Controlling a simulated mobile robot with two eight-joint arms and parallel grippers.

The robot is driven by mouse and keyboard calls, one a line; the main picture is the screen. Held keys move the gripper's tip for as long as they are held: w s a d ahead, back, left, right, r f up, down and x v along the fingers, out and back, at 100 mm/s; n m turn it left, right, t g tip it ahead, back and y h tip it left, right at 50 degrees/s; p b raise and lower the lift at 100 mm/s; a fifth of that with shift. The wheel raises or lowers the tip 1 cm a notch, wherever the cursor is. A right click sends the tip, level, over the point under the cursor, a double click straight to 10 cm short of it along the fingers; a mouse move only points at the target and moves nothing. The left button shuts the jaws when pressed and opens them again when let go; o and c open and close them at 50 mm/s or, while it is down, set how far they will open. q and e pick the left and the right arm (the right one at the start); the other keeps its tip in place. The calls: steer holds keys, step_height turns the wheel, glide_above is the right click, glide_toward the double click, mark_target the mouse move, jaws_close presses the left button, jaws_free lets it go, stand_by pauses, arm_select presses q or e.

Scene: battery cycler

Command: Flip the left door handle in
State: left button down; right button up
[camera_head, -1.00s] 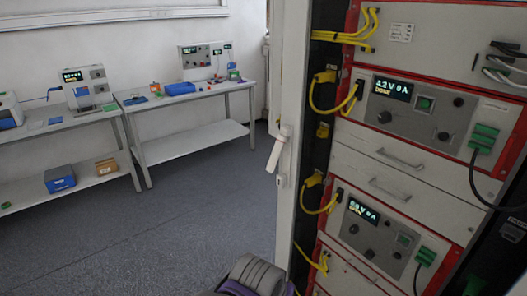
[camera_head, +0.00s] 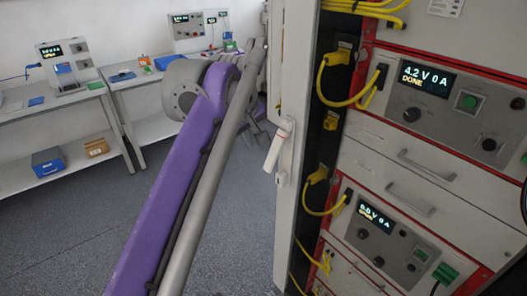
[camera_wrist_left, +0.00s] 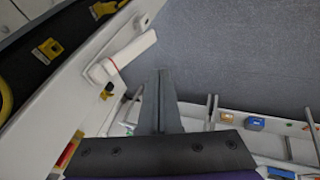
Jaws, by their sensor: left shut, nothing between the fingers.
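The left door handle (camera_head: 274,148) is a white lever on the edge of the open white cabinet door (camera_head: 291,90). It stands out from the door and slants down to the left. In the left wrist view the handle (camera_wrist_left: 127,55) shows at upper left, with a thin red ring near its joint. My left gripper (camera_wrist_left: 160,78) is shut and empty. Its grey fingertips are to the right of the handle in that view, with a visible gap between. In the head view my purple left arm largely hides this gripper. My right gripper is not in view.
The rack (camera_head: 420,135) with yellow cables and lit displays fills the right side. Two benches (camera_head: 70,100) with instruments stand along the back wall. Grey floor (camera_head: 70,220) is open left of the door.

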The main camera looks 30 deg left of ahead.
arm_select(q)
steer(key=shift+s+d, duration=0.1)
steer(key=shift+s, duration=0.05)
glide_toward(268, 162)
step_height(268, 162, down, 3)
steer(key=a, duration=0.3)
steer(key=shift+w+d+f, duration=0.7)
steer(key=shift+w+d, duration=0.05)
steer(key=shift+w, duration=0.25)
steer(key=shift+w+d+f, duration=0.15)
steer(key=shift+w+f, duration=0.05)
steer(key=shift+w, duration=0.2)
